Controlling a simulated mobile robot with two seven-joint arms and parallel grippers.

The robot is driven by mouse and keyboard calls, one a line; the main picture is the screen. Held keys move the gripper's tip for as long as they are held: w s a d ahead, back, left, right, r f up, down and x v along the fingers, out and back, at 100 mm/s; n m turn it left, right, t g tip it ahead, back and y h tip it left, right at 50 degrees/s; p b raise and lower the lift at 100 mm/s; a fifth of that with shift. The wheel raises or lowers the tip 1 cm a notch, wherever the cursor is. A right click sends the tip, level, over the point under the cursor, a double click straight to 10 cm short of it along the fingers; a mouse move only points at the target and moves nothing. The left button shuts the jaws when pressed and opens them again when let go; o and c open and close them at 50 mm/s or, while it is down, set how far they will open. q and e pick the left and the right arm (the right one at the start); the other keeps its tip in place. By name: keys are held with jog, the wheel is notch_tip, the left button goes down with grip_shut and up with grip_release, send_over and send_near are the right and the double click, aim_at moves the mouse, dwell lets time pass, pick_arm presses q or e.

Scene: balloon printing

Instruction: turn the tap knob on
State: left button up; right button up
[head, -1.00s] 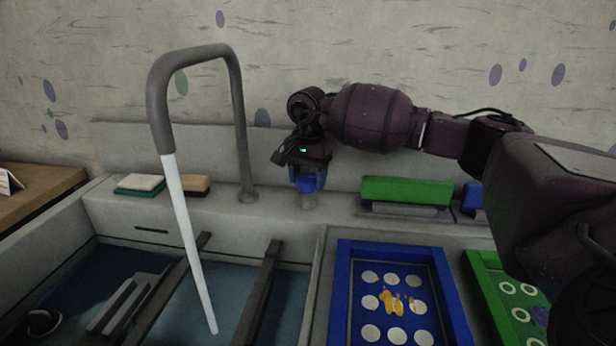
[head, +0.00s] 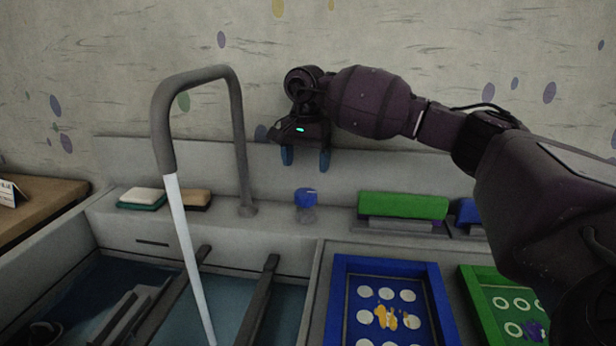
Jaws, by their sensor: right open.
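The tap knob (head: 306,198) is blue on a grey base, on the ledge right of the tap's foot. The grey tap (head: 160,120) arches over the sink, and a pale stream of water (head: 187,258) runs down from its spout. My right gripper (head: 305,160) is above the knob, pointing down. Its two blue fingertips are apart, with nothing between them, and clear of the knob. My left gripper is not in view.
The sink (head: 225,293) holds dark rails. A blue tray (head: 340,290) and a green tray (head: 478,300) stand to the right. A green block (head: 403,205) sits on the ledge, with sponges (head: 142,197) left of the tap. A wall rises behind.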

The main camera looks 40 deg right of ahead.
jog(key=shift+r, duration=1.25)
